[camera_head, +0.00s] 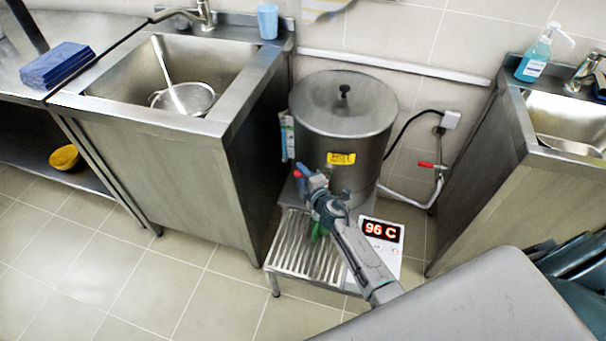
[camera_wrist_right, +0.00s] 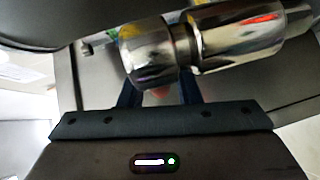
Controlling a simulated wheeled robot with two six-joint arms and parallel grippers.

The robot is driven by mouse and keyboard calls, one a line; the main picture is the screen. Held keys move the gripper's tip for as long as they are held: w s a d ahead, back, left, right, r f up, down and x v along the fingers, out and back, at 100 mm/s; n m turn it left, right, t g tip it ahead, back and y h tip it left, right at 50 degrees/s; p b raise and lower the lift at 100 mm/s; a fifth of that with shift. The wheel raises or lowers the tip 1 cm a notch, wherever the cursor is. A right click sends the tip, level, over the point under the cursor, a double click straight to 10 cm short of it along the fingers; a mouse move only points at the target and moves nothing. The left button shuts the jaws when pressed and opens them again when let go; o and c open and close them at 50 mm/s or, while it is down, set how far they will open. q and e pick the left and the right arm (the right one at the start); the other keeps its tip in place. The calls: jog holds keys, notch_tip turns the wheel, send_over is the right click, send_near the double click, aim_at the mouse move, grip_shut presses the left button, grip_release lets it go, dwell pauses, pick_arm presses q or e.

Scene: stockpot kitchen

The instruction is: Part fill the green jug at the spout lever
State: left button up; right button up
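The steel urn (camera_head: 343,120) with a lid and yellow label stands on a low stand. The green jug (camera_head: 316,231) is on the slatted drip tray (camera_head: 290,254) under the urn's front, mostly hidden by my right arm. My right gripper (camera_head: 310,183) is at the urn's front, beside a small red tip (camera_head: 297,174) that may be the spout lever. In the right wrist view, the chrome spout (camera_wrist_right: 235,38) crosses close above my right gripper (camera_wrist_right: 158,92). Its fingers stand apart, their tips partly hidden behind the spout. The jug's fill level is hidden. My left gripper is out of view.
A display (camera_head: 381,231) beside the tray reads 96 C. Sink units stand left (camera_head: 165,165) and right (camera_head: 520,190) of the urn. A red-handled valve (camera_head: 427,164) and white pipe are behind at right. Floor in front of the left sink is clear.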

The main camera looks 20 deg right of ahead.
jog(key=shift+o, duration=0.4)
